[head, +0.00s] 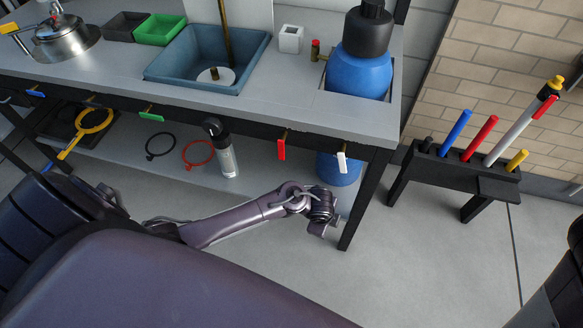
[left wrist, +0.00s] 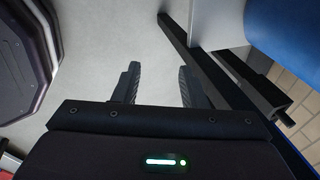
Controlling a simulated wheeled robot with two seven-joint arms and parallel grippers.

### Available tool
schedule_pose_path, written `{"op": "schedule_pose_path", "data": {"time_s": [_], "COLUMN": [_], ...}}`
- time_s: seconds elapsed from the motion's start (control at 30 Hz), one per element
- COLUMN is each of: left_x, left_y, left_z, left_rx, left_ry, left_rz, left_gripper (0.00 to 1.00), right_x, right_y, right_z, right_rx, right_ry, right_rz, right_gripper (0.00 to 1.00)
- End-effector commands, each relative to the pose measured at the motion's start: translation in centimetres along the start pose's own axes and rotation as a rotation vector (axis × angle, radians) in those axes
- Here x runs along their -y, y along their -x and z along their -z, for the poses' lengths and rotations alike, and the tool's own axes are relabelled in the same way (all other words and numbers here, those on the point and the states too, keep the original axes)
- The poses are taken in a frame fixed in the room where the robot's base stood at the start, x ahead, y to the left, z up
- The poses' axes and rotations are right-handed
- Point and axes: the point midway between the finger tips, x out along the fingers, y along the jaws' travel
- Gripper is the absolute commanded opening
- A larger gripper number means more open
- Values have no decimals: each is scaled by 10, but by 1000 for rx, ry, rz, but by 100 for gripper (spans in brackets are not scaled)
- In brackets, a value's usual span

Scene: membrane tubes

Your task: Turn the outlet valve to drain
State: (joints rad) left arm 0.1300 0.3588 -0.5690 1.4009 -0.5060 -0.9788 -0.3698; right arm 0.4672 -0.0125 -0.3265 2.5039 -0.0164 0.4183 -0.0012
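Several small coloured valve handles hang along the bench's front edge in the head view. They include a green one (head: 151,116), a red one (head: 281,149) and a white one (head: 341,161). A red-topped brass fitting (head: 315,50) sits on the bench beside the blue tank (head: 358,75). I cannot tell which is the outlet valve. My left gripper (head: 322,222) is below and in front of the bench's right end, apart from the handles. In the left wrist view my left gripper (left wrist: 159,88) has its fingers spread with nothing between them. My right gripper is out of view.
The grey bench (head: 250,105) has a blue sink (head: 160,72) and a black leg near my left gripper. A lower shelf holds rings, a bottle (head: 226,160) and another blue vessel (head: 338,172). A black rack (head: 440,165) with coloured sticks stands right. The floor between is clear.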

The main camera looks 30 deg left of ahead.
Motion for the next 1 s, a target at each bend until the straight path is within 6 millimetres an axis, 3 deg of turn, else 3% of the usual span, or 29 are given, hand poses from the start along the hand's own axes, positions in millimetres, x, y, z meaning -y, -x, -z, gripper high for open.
{"op": "schedule_pose_path", "data": {"time_s": [0.3,0.6,0.8,1.0], "left_x": [-51,-97,-121,-130], "left_y": [-31,-50,-57,-60], "left_z": [-27,-51,-62,-67], "left_rx": [-36,-32,-23,-19], "left_ry": [325,541,638,675], "left_rz": [-65,-91,-98,-99], "left_gripper": [38,38,38,38], "right_x": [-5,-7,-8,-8], "right_y": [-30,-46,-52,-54], "right_z": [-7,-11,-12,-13], "right_rx": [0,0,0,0], "right_ry": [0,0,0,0], "right_rz": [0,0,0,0], "right_gripper": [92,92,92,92]}}
